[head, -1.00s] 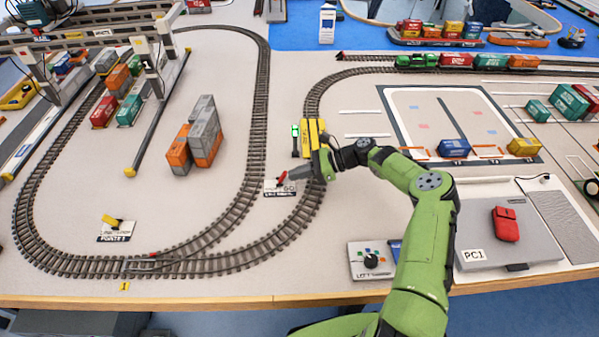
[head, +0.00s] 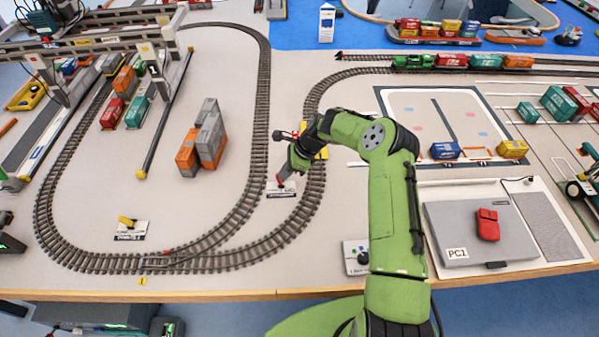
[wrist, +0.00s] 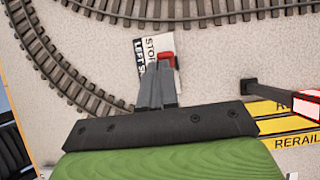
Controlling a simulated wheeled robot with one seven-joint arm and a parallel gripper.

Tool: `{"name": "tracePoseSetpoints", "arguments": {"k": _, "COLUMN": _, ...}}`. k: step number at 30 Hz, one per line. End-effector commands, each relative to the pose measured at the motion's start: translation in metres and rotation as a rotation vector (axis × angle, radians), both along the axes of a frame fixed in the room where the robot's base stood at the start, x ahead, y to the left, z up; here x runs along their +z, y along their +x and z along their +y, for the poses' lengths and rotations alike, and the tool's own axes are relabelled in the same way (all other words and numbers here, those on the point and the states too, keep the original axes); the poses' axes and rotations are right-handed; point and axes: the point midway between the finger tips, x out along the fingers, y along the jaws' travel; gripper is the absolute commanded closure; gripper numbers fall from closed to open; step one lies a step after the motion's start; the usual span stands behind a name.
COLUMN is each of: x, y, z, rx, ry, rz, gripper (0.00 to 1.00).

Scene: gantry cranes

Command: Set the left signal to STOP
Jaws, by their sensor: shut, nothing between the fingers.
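The left signal's label plate (head: 288,189) lies on the table between the inner and outer track curves. In the wrist view the plate (wrist: 144,48) shows the words STOP and LEFT. A small red lever handle (wrist: 167,60) is at my fingertips, partly hidden by them. My gripper (head: 281,178) points down at the plate, and its fingers (wrist: 160,72) are shut with nothing between them. I cannot tell whether they touch the lever. The signal lamp (wrist: 309,104) glows red at the right of the wrist view, on a dark post.
A yellow rerailer plate (wrist: 285,124) lies beside the signal, partly under my arm in the head view. Tracks (head: 262,100) curve on both sides. Orange and grey containers (head: 203,140) stand to the left. A PC1 pad (head: 455,235) with a red item lies right.

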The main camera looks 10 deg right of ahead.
Motion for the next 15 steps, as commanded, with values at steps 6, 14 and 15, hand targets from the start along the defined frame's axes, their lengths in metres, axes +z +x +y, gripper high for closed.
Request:
{"name": "tracePoseSetpoints", "arguments": {"k": 6, "x": -0.001, "y": 0.000, "z": 0.000, "rx": -0.001, "ry": -0.008, "rz": 0.002, "gripper": 1.00}}
{"name": "tracePoseSetpoints", "arguments": {"k": 14, "x": 0.010, "y": 0.000, "z": 0.000, "rx": -0.001, "ry": -0.007, "rz": 0.002, "gripper": 1.00}}
{"name": "tracePoseSetpoints", "arguments": {"k": 15, "x": 0.012, "y": 0.000, "z": 0.000, "rx": -0.001, "ry": -0.007, "rz": 0.002, "gripper": 1.00}}
